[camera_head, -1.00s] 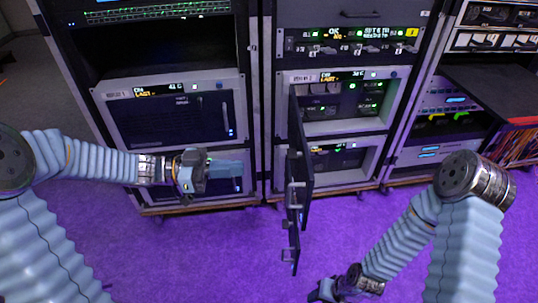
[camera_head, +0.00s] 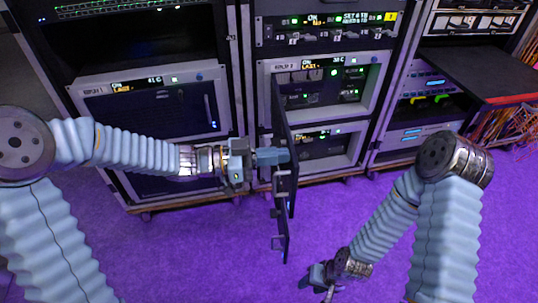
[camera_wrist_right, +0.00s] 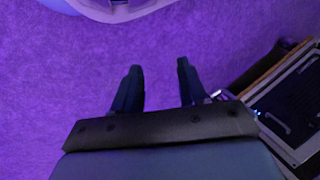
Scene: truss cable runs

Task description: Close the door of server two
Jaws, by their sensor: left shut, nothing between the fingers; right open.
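The server two bay (camera_head: 374,72) stands open in the middle rack, with its small display lit above it. Its dark door (camera_head: 281,108) is swung far out toward me, hinged on the bay's left side and seen almost edge-on. My left gripper (camera_head: 284,156) is shut and empty, pointing right, with its tips at the outer left face of the door. They look to touch it, but I cannot be sure. My right gripper (camera_head: 312,282) is low over the floor, apart from the door. In the right wrist view its two fingers (camera_wrist_right: 160,82) are spread with nothing between them.
A second open door (camera_head: 281,238) hangs below, in front of the lower bay (camera_head: 349,150). Server one's door (camera_head: 150,110) in the left rack is closed. A dark shelf (camera_head: 475,75) juts out at the right. The purple carpet (camera_head: 200,250) in front is clear.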

